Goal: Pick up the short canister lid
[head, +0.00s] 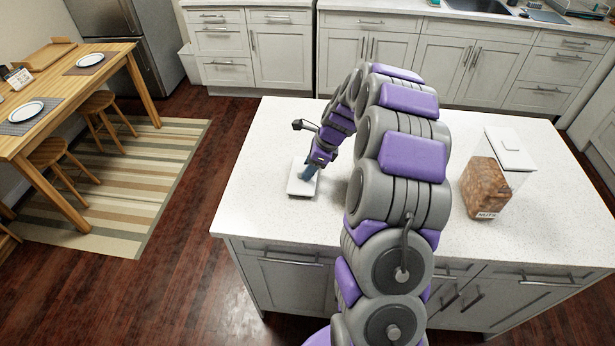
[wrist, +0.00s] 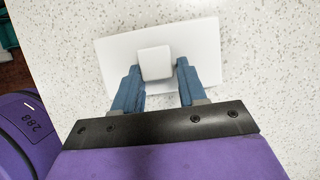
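The short canister lid (head: 297,187) is a flat white square lying on the left part of the white speckled island top in the head view. In the wrist view the lid (wrist: 205,45) has a raised white square knob (wrist: 155,63) at its middle. My gripper (head: 309,174) points down at the lid. In the wrist view my gripper (wrist: 156,75) is open, with one blue finger on each side of the knob. A small gap shows between the knob and the right finger; the left finger is very close to the knob. Whether the fingers touch the lid's top cannot be told.
A clear canister of nuts (head: 486,185) with its own white lid (head: 510,148) stands at the right of the island. The island top (head: 265,140) is otherwise clear. A wooden table (head: 60,95) with plates and stools stands at the left.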

